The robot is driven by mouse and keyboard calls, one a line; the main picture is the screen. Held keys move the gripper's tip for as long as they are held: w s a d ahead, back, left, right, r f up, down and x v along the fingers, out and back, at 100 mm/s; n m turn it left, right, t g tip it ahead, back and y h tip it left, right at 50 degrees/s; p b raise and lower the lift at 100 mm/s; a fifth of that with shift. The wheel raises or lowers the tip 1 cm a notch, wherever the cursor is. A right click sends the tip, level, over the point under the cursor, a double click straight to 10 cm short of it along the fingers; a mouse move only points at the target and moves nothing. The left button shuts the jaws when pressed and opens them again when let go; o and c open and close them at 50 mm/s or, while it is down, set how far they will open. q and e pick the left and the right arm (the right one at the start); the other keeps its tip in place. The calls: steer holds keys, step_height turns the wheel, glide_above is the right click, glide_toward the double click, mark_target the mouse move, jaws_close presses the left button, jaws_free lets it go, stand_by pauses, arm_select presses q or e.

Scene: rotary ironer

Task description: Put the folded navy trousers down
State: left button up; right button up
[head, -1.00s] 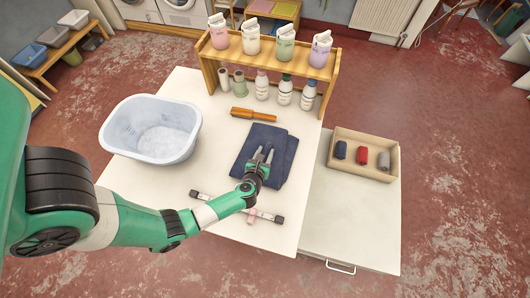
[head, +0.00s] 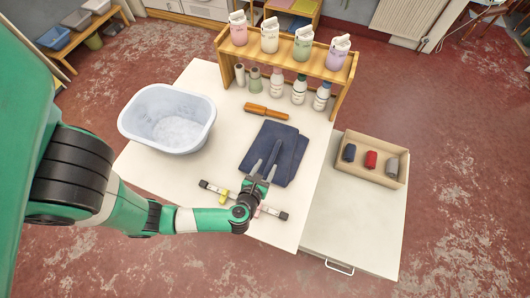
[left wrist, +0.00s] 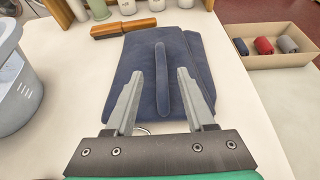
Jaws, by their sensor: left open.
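The folded navy trousers (head: 288,143) lie flat on the white table. A raised narrow ridge runs along their middle, clear in the left wrist view (left wrist: 161,80). My left gripper (head: 264,168) is at the near edge of the trousers. In the left wrist view its two grey fingers (left wrist: 158,72) are open and spread, one on each side of the ridge, with a gap to it. Nothing is held. Whether the fingertips touch the cloth, I cannot tell. My right gripper is not in view.
A hanger bar with black ends (head: 280,215) lies on the table (head: 200,80) under my left wrist. A pale blue basin (head: 135,128) stands left, a wooden-handled tool (head: 266,112) behind the trousers. Bottles and a wooden rack (head: 345,75) stand at the back. A box (head: 360,177) of rolled cloths is at right.

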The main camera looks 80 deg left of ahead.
arm_select(q)
steer(key=shift+s+d+r, duration=0.1)
steer(key=shift+s+d, duration=0.1)
